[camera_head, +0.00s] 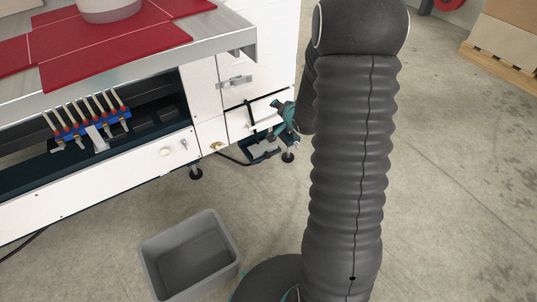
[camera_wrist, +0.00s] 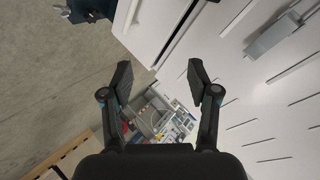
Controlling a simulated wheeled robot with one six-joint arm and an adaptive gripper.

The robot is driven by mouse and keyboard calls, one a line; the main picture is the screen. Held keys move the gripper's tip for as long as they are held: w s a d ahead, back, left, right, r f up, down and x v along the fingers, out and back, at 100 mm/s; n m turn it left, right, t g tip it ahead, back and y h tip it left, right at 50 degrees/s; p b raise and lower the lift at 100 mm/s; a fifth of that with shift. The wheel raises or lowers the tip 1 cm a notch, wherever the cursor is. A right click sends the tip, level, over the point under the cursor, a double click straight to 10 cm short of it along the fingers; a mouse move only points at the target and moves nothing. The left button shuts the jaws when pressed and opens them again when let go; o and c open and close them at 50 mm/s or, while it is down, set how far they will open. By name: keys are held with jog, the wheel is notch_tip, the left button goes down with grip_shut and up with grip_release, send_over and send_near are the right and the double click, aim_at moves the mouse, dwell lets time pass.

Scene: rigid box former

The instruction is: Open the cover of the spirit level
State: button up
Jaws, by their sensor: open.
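I cannot pick out a spirit level or its cover for certain in either view. The white machine (camera_head: 212,100) at the left has door panels with a grey latch handle (camera_head: 236,81); a grey latch (camera_wrist: 277,36) also shows at the upper right of the wrist view. My gripper (camera_wrist: 160,76) is open, with nothing between its fingertips, in front of the white panel edge.
A grey bin (camera_head: 190,258) stands on the floor in front of the machine. A row of blue and red fittings (camera_head: 88,128) sits in the machine's open bay. A pallet with boxes (camera_head: 500,50) is at the upper right. The floor right of my arm is clear.

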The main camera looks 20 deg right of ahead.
notch_tip(320, 180, down, 15)
jog(key=d+m+t+y+b, duration=0.1)
jog(key=d+m+t+y, duration=0.1)
jog(key=m, duration=0.3)
jog(key=m+t+y+b, duration=0.2)
jog(key=m+t, duration=0.2)
jog(key=m, duration=0.4)
send_near(270, 157)
jog(key=w, duration=0.3)
jog(key=w+a, duration=0.1)
jog(key=w, duration=0.5)
jog(key=shift+w+a+f, duration=0.1)
jog(key=shift+a, duration=0.25)
